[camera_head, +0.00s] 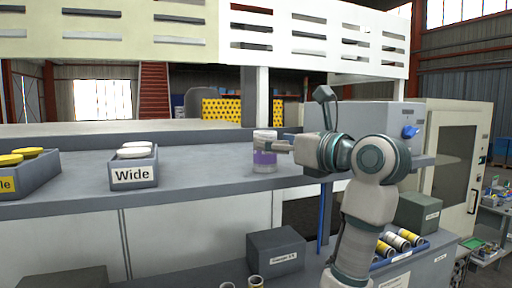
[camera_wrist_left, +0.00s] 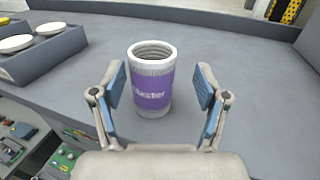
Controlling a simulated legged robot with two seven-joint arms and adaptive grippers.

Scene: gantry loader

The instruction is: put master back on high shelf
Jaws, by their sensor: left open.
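The master (camera_head: 264,151) is a white can with a purple label. It stands upright on the grey high shelf (camera_head: 210,170), right of the bin marked "Wide". It also shows in the left wrist view (camera_wrist_left: 152,82), with the label facing the camera. My left gripper (camera_head: 283,144) is level with the can, at its right in the head view. In the wrist view its two blue-padded fingers (camera_wrist_left: 157,88) are open, one to each side of the can, with gaps between pads and can. My right gripper is in neither view.
The "Wide" bin (camera_head: 134,174) with white lids and another bin (camera_head: 28,172) with yellow lids stand left on the shelf. A slotted white panel (camera_head: 315,38) hangs above. A dark box (camera_head: 276,250) stands on the lower level. The shelf between "Wide" and the can is clear.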

